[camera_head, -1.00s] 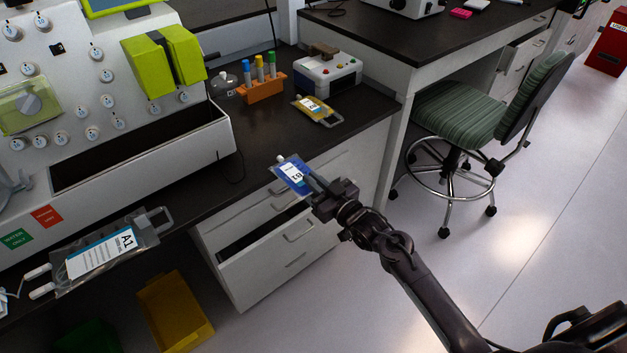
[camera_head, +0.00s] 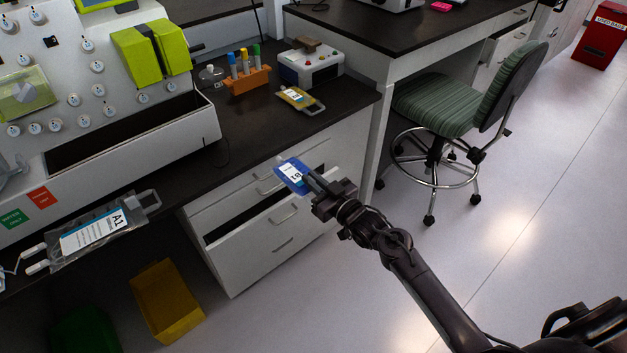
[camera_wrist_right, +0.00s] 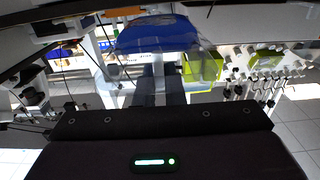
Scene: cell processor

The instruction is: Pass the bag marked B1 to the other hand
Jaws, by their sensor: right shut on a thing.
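The bag marked B1 (camera_head: 292,175) is a small blue bag with a white label. It is held in the air in front of the bench drawers. My right gripper (camera_head: 312,182) is shut on its near edge, and the arm reaches in from the lower right. In the right wrist view the bag (camera_wrist_right: 158,33) shows blue and clear beyond the gripper fingers (camera_wrist_right: 156,85). My left gripper is in neither view.
A clear bag marked A1 (camera_head: 95,235) lies at the bench's front left edge. A yellow bag (camera_head: 298,99), an orange tube rack (camera_head: 248,80) and a white device (camera_head: 312,68) stand farther back. A drawer (camera_head: 265,232) is partly open below. A green stool (camera_head: 440,105) stands right.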

